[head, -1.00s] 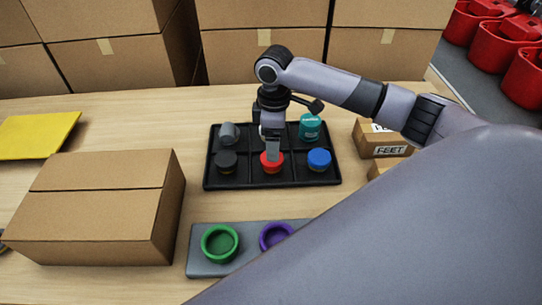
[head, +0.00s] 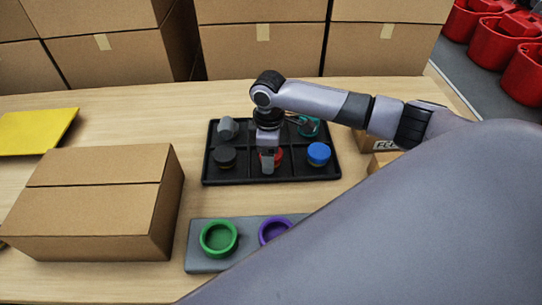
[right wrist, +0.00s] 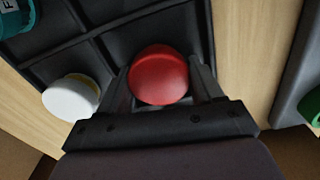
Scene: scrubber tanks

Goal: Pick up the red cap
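The red cap (head: 278,156) sits in the front middle compartment of the black divided tray (head: 285,177). In the head view my right gripper (head: 267,166) is over it and hides part of it. In the right wrist view the red cap (right wrist: 158,75) lies between the two fingers of my right gripper (right wrist: 162,78). The fingers are apart, one on each side of it. Firm contact cannot be made out. My left gripper is not in view.
A blue cap (head: 318,153) and a black cap (head: 225,157) flank the red one. A grey object (head: 228,128) and a teal container (head: 308,126) are behind. A slate holder (head: 205,262) with green (head: 218,239) and purple (head: 274,230) rings stands in front. A cardboard box (head: 90,205) is left.

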